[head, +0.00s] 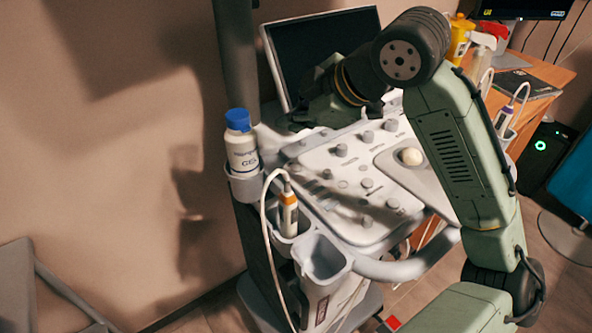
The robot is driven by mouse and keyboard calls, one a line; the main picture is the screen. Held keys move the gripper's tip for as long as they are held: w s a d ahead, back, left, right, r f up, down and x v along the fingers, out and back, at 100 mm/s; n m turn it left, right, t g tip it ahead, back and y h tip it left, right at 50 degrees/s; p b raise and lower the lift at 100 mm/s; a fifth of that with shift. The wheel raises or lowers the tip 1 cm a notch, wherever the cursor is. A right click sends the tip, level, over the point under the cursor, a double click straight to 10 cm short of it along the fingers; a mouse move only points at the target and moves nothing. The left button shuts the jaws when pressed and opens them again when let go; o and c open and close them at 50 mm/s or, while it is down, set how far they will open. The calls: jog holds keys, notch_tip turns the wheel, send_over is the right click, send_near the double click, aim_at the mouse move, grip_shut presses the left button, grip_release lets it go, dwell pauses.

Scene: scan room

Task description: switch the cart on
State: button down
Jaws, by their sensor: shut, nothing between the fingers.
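The cart is a pale ultrasound cart (335,190) with a control panel of several grey knobs and a white trackball (411,156). Its screen (315,50) is dark and tilted, behind the panel. My arm reaches in from the lower right and bends over the panel. My gripper (312,114) is shut and empty, in front of the screen's lower part and over the panel's back edge. The arm and gripper hide part of the screen and the back right of the panel. I cannot make out which control is the power switch, or whether the gripper touches anything.
A white bottle with a blue cap (240,140) stands in a holder at the cart's left. An orange-banded probe (288,208) sits in a front holder beside an empty cup (320,258). A wooden desk (540,70) with bottles stands at the right. A chair (40,290) is at lower left.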

aim_at(294, 169)
notch_tip(294, 169, down, 7)
jog(key=b, duration=0.4)
jog(key=shift+r+b, duration=0.1)
jog(key=shift+b, duration=0.25)
dwell(0.9)
jog(key=shift+f, duration=0.4)
jog(key=shift+f+b, duration=0.15)
jog(key=shift+b, duration=0.2)
